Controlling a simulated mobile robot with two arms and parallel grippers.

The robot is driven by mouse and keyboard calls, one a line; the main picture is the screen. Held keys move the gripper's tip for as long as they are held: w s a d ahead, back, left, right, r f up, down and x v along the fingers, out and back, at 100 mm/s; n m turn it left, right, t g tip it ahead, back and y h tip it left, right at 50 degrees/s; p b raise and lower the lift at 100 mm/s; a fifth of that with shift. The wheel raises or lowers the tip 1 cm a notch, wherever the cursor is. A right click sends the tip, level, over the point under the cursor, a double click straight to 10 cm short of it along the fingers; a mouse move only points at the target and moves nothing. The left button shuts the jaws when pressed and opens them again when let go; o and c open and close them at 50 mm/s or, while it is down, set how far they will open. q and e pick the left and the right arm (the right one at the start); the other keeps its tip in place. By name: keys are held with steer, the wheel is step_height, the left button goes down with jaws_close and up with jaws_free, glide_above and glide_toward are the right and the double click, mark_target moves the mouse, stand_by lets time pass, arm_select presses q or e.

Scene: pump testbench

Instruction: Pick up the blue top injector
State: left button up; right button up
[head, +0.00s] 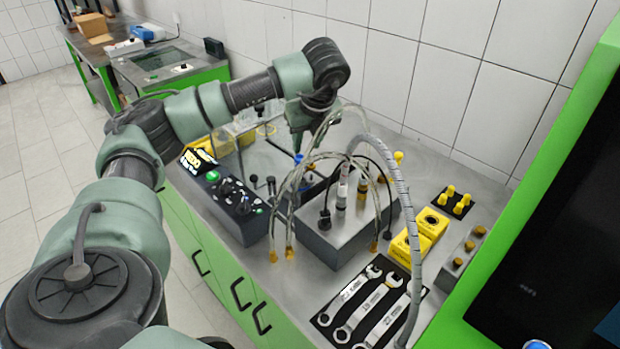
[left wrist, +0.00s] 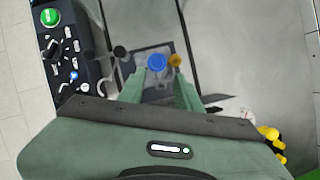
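The blue top injector (head: 299,158) shows in the head view as a small blue patch just below my left gripper (head: 297,148), behind the hoses. In the left wrist view its round blue cap (left wrist: 157,63) lies just beyond and between the two green fingertips of my left gripper (left wrist: 160,82). The fingers are apart, with nothing held between them. The injector's lower body is hidden. A smaller gold cap (left wrist: 175,60) stands right beside it, near the right fingertip. My right gripper is in neither view.
A control box with knobs and a green button (head: 213,176) stands left of the grey pump block (head: 340,238). Looping hoses (head: 330,155) rise close to my gripper. Wrenches (head: 368,305) and yellow blocks (head: 411,243) lie at the right. A tiled wall is behind.

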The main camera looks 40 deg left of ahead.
mark_target(300, 160)
arm_select(q)
steer(key=p+x, duration=0.3)
steer(key=x, duration=0.4)
steer(key=shift+s+a+f, duration=0.15)
steer(key=shift+a, duration=0.15)
steer(key=shift+a+f, duration=0.15)
steer(key=shift+f, duration=0.15)
jaws_close()
